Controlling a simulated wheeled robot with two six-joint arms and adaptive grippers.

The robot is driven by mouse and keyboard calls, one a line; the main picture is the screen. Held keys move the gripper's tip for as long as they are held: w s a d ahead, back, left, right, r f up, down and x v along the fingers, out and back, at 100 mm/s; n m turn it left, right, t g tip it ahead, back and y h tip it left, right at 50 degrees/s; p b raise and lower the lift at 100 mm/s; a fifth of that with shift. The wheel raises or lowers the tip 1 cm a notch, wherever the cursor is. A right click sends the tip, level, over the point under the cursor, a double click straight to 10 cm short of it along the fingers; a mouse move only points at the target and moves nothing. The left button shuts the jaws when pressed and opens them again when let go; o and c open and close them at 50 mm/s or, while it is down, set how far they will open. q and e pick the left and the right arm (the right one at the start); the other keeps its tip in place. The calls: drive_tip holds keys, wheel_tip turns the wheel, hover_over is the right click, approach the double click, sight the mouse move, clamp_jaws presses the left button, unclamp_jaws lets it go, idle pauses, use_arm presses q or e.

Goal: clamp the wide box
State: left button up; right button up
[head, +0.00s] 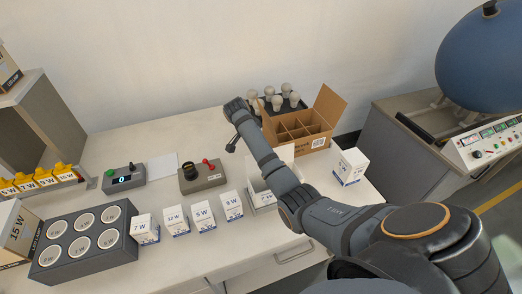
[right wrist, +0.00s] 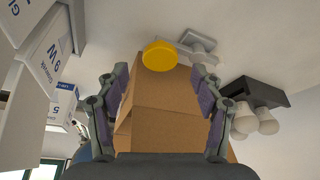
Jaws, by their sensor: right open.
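No box is marked as the wide one. The widest is an open brown cardboard carton (head: 318,143) with dividers and a raised flap, at the back right of the table. My right gripper (head: 232,146) is to the left of the carton in the head view, partly hidden by its own wrist. In the right wrist view the gripper (right wrist: 160,72) is open, with a brown cardboard surface (right wrist: 165,92) showing between its fingers. I cannot tell whether the fingers touch it. My left gripper is not in view.
Several bulbs (head: 286,88) stand in a dark holder behind the carton. Small white boxes (head: 203,216) line the front, and another (head: 350,166) stands at the right. A control box (head: 202,177) with a red lever is left of my arm.

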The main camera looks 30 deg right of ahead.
drive_tip(key=shift+x, duration=1.8)
clamp_jaws()
